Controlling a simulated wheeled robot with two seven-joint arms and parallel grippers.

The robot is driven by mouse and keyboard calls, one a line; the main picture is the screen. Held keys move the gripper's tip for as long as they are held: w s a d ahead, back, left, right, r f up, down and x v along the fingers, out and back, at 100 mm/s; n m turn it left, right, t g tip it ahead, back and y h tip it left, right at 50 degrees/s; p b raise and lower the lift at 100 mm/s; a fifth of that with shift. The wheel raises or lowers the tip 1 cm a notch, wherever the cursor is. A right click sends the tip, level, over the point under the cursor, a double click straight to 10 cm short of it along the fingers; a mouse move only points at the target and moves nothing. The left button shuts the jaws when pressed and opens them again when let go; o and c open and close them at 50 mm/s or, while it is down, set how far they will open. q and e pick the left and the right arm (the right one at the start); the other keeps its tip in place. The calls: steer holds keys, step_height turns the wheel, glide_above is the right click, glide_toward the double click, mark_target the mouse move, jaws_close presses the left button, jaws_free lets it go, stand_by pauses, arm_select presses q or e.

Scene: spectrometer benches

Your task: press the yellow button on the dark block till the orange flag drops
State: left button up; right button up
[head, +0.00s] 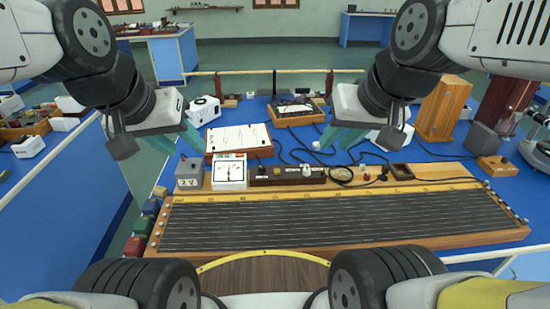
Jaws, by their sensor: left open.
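A long dark block (290,180) with small knobs on top lies behind the ruled wooden board on the blue bench; I cannot tell whether it is the task's block. My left gripper (184,148) has teal fingers, is open and hangs in the air at the left, apart from the block. My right gripper (336,143) also has teal fingers and hangs above the back of the bench, right of the block. Its finger gap is unclear.
The wide wooden board (330,241) with dark strips fills the front of the bench. A white dial meter (229,173) and a grey box (189,175) stand left of the block. Loose black cables and a tall wooden box (442,108) are at the right.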

jaws_close()
stand_by(1.4)
